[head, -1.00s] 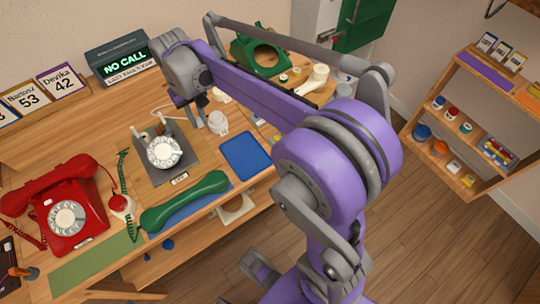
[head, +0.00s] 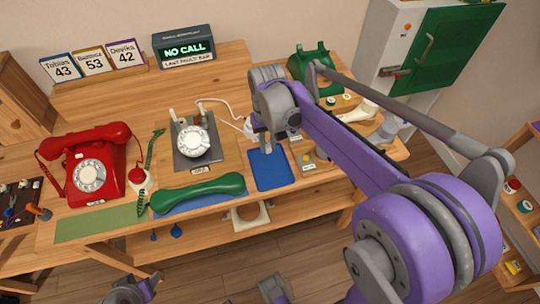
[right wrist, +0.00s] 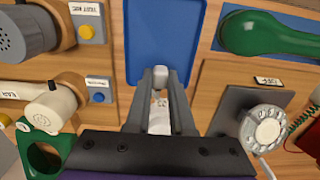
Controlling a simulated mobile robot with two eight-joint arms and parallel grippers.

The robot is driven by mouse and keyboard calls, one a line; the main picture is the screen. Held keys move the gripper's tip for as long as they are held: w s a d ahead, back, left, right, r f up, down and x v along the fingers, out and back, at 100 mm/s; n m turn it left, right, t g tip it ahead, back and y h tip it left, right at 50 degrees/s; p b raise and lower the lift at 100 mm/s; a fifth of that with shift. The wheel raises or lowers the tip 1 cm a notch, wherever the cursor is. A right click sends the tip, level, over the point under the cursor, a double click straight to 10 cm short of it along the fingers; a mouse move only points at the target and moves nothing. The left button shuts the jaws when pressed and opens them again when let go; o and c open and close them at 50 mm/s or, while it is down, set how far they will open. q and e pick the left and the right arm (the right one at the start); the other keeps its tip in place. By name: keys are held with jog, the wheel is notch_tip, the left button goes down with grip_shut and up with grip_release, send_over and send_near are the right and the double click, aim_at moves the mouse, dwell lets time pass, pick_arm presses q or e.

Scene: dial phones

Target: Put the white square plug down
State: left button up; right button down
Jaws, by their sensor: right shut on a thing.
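In the right wrist view the plug (right wrist: 160,116) shows white between the two grey fingers (right wrist: 160,82), which point at the near edge of the blue mat (right wrist: 165,40). A white cord (head: 215,101) runs from the dial base (head: 192,142) toward the plug. The gripper hides part of the plug, and I cannot tell whether it touches the table.
The blue mat (head: 268,170) is bare. A green handset (head: 198,193) lies to its left, and a red phone (head: 88,165) stands further left. A green phone housing (head: 310,65) and a cream handset (head: 357,106) are at the right. Small coloured buttons lie near the mat.

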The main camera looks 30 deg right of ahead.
aim_at(268, 153)
jog(key=shift+f+b, duration=0.3)
jog(key=shift+f, duration=1.9)
jog(key=shift+f, duration=0.2)
jog(key=c, duration=0.8)
grip_release()
jog(key=shift+r, duration=0.15)
